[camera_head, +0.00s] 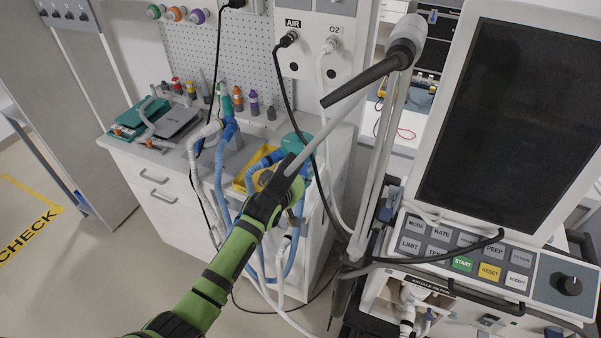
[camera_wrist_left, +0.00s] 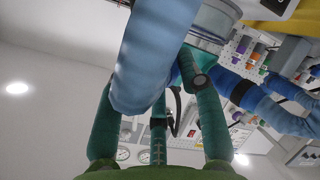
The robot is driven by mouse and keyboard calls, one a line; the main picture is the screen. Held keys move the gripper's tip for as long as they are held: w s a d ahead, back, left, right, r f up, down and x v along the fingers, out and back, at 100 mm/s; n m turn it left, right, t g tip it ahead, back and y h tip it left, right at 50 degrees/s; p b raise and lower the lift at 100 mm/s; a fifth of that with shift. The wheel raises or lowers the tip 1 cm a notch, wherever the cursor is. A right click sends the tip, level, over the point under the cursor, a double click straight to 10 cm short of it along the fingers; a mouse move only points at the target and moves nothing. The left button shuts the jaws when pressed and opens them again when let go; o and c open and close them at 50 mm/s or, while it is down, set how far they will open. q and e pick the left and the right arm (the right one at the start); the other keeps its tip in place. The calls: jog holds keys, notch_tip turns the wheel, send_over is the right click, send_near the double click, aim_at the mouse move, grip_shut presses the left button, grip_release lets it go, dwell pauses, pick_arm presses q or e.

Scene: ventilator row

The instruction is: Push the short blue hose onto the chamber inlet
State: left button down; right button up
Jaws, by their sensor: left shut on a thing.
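My left gripper (camera_head: 285,182) reaches in over the bench's right end, at the teal-topped chamber (camera_head: 297,141). In the head view the gripper and arm hide most of the held hose and the chamber's lower part. I cannot make out the chamber inlet or whether the hose touches it. My right gripper is not in view.
A yellow tray (camera_head: 240,184) lies on the bench beside the chamber. Another blue hose (camera_wrist_left: 275,108) crosses the right of the wrist view. Black and white gas lines hang from the AIR and O2 outlets close to the gripper. The ventilator screen (camera_head: 508,120) stands at right.

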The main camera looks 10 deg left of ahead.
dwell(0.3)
pick_arm(q)
jog(key=c, duration=0.7)
grip_release()
jog(key=shift+c, duration=0.2)
jog(key=v, duration=1.2)
jog(key=s+a+f+m+g+y+b, duration=0.15)
jog(key=s+f, duration=0.35)
jog(key=f, duration=0.7)
jog(key=s+a+f+m+g+b, duration=0.1)
jog(key=s+f+m+g, duration=0.2)
jog(key=f, duration=0.9)
jog(key=s+a+f+m+g+b, duration=0.15)
jog(key=s+f, duration=0.45)
jog(key=f, duration=0.6)
jog(key=s+a+f+m+g, duration=0.1)
jog(key=s+f+g, duration=0.1)
jog(key=s+f, duration=0.4)
jog(key=s+f+m+g+b, duration=0.1)
jog(key=s+f, duration=0.5)
jog(key=s, duration=0.9)
jog(key=s+a+f+m+g+b, duration=0.1)
jog(key=s+f+m+g, duration=0.1)
jog(key=s+f, duration=0.5)
jog(key=s+g+y, duration=0.1)
jog(key=s, duration=0.3)
jog(key=shift+a+g, duration=0.3)
jog(key=shift+a, duration=0.1)
